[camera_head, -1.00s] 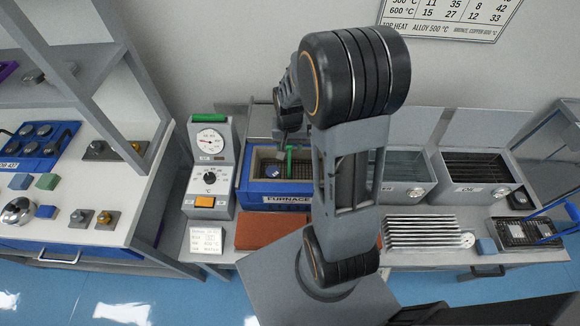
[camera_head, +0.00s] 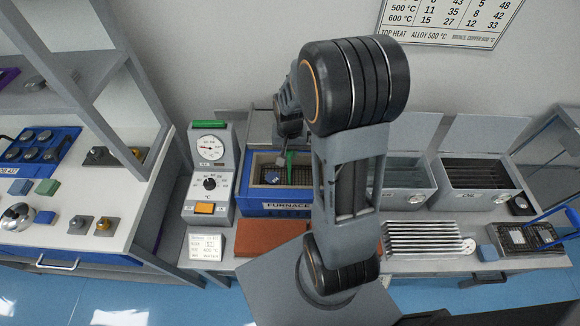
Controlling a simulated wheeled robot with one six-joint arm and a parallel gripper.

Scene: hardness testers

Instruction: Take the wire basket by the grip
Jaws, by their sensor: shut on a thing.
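A dark wire basket (camera_head: 270,163) sits inside the blue furnace (camera_head: 262,208), with a small blue block (camera_head: 272,177) in it. A green upright grip (camera_head: 289,168) rises at the basket's right and leans slightly. My gripper (camera_head: 284,148) is above the furnace, at the top of the green grip, and is shut on it. The fingers are small and dark here, so the exact contact is hard to see. My arm hides the furnace's right side and part of the basket.
A dial unit (camera_head: 209,180) stands left of the furnace. Two open grey tanks (camera_head: 407,186) (camera_head: 478,180) stand to the right. A brick-red slab (camera_head: 270,240), a finned metal rack (camera_head: 428,238) and a dark tray with a blue handle (camera_head: 527,237) lie in front.

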